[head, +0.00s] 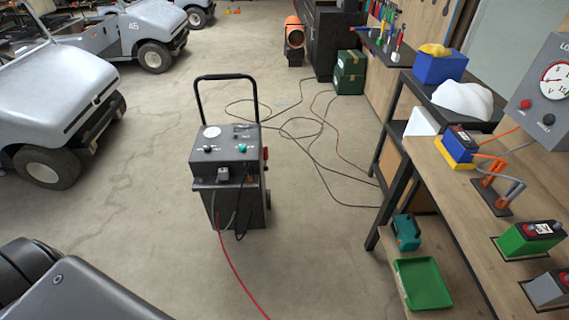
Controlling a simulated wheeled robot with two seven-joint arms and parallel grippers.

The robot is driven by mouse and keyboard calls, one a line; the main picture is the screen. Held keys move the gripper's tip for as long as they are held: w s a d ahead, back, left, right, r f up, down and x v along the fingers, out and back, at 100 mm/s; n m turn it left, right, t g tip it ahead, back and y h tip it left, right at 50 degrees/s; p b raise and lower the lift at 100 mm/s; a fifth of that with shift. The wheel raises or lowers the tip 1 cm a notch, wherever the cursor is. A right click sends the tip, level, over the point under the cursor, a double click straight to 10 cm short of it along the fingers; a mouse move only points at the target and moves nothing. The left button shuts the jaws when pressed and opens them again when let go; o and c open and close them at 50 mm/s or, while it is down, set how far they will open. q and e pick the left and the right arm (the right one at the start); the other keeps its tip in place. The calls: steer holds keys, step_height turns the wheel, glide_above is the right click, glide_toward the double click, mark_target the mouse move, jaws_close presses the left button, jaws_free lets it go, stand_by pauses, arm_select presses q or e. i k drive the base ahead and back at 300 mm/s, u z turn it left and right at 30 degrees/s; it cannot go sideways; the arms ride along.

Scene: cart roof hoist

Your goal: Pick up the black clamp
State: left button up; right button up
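A wheeled charger cart (226,150) with a black handle stands upright mid-floor. A small dark piece (223,174) sits at its front, with dark cables hanging below; I cannot tell if it is the black clamp. On the workbench, a small stand (490,197) holds an orange-handled clamp (489,179) and a dark grey-handled clamp (515,191) side by side. The grey one may be the black clamp; it is too small to be sure. Neither of my grippers is in view.
The wooden workbench (455,185) fills the right, with a green battery (531,238) and a blue battery (459,145). Cables (308,137) lie on the floor behind the cart. Grey golf carts (50,100) stand left. The floor around the charger cart is largely open.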

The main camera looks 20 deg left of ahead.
mark_target(248, 175)
steer(key=z, duration=0.05)
steer(key=i, duration=0.9)
steer(key=u, duration=0.3)
